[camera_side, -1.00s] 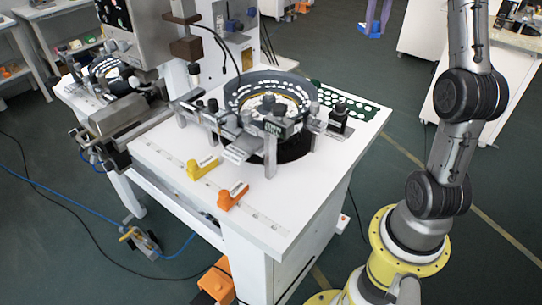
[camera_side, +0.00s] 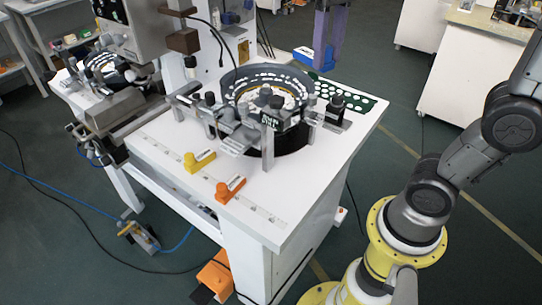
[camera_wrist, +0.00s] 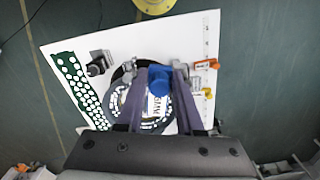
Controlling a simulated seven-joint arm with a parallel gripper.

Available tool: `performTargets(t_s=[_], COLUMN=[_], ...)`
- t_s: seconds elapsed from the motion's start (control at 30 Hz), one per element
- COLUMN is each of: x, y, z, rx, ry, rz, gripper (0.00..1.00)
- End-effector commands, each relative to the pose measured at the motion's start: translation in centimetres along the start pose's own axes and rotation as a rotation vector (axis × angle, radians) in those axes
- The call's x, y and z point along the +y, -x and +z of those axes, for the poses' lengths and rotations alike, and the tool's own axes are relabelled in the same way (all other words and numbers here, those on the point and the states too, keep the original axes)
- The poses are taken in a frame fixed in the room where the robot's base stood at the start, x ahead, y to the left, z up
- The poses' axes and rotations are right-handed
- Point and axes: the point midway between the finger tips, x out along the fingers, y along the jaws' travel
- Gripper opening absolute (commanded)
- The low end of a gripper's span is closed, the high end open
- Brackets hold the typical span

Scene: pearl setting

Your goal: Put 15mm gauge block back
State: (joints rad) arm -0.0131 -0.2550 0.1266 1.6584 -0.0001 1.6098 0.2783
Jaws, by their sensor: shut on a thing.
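My gripper (camera_side: 324,64), with purple fingers, is shut on a blue gauge block (camera_side: 305,58). It holds the block in the air, in line with the table's back right edge in the side view. The wrist view shows the blue block (camera_wrist: 160,77) between the fingertips, over the round bowl feeder. A yellow block (camera_side: 198,162) and an orange block (camera_side: 229,190) lie on the marked strip (camera_side: 262,212) along the white table's front edge. Their labels are too small to read. The strip is bare to the right of the orange block.
The bowl feeder (camera_side: 268,85) with metal fixtures stands mid-table. A green plate with white dots (camera_side: 352,99) and a dark clamp (camera_side: 337,106) stand at the back right. The table's (camera_side: 310,180) right front surface is clear. A black cable rises behind the bowl.

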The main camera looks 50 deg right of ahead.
Motion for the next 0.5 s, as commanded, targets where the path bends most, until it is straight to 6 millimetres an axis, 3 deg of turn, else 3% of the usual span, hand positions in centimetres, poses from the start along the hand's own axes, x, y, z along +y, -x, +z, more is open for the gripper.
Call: performTargets(t_s=[0.03, 0.2, 0.5], x=[-1.0, -2.8, -3.0], y=[-0.1, -1.0, -2.7], z=[1.8, 7.0, 13.3], rx=[0.002, 0.002, 0.002], ry=[0.038, 0.127, 0.239], rz=[-0.001, -0.001, -0.002], gripper=[0.0, 0.0, 0.0])
